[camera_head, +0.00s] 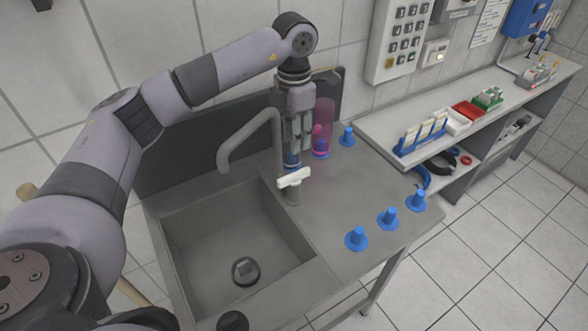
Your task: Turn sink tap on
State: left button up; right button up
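The sink tap has a grey curved spout (238,134) reaching left over the basin (205,255). A white lever handle (293,178) sits on a short grey post at the basin's back right corner. My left gripper (293,158) points down just behind and above the white handle, close to it in the picture. Whether it touches the handle, and whether its fingers are open or closed, I cannot tell. A small blue piece shows at its fingertips. No water stream is visible from the spout. My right gripper is not in view.
A translucent pink cylinder (324,112) stands just right of my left gripper. Several blue stands (356,238) are on the counter (335,200) to the right. A side bench (458,135) with racks and trays stands further right. The basin holds only a dark drain piece (245,270).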

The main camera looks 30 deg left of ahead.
aim_at(294, 174)
pick_arm(q)
notch_tip(294, 174, down, 11)
jog(key=p, duration=0.3)
jog(key=shift+f, duration=0.7)
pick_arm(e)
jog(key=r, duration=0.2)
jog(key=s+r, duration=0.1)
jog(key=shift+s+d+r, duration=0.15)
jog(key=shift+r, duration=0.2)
pick_arm(q)
jog(key=shift+c, duration=0.5)
grip_shut()
